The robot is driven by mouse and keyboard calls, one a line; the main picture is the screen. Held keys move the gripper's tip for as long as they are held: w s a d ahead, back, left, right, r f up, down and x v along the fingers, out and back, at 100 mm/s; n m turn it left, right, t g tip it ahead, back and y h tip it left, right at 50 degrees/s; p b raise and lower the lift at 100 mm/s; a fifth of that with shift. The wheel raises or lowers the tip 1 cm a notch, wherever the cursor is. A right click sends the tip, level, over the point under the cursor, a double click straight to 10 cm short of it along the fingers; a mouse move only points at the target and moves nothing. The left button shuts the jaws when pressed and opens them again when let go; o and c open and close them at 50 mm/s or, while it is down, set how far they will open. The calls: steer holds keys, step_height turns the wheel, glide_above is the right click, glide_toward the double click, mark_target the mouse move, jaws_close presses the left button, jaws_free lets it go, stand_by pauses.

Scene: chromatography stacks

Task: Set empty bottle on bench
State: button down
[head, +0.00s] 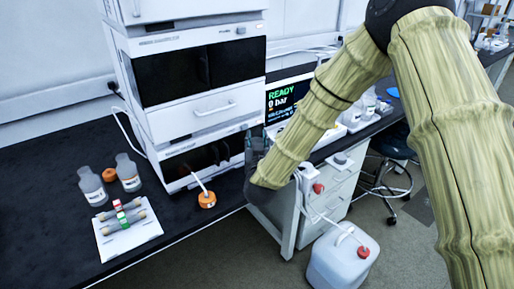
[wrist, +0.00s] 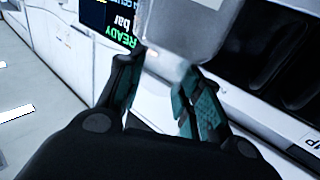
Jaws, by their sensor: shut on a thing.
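My gripper (head: 256,148) is in front of the chromatography stack, beside its lower module and near the bench's right end. In the wrist view its dark and teal fingers (wrist: 160,82) are shut on a translucent grey bottle (wrist: 188,35), whose far part runs out of the top of the picture. In the head view I cannot make out the held bottle behind my arm and gripper. The black bench (head: 60,240) stretches left of the stack. Two similar grey bottles with white labels, one (head: 91,187) left of the other (head: 127,173), stand uncapped on it.
An orange cap (head: 109,175) lies between the standing bottles. Another orange cap with a tube (head: 207,201) is before the stack (head: 190,75). A white sheet (head: 135,237) carries several columns. A white jug (head: 343,262) stands on the floor. The bench's front left is clear.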

steer(key=shift+f, duration=1.65)
steer(key=c, duration=1)
jaws_free()
steer(key=shift+o, duration=0.2)
steer(key=shift+r, duration=0.1)
steer(key=shift+r, duration=0.15)
steer(key=s+b, duration=0.1)
steer(key=s, duration=1.1)
steer(key=shift+d, duration=0.25)
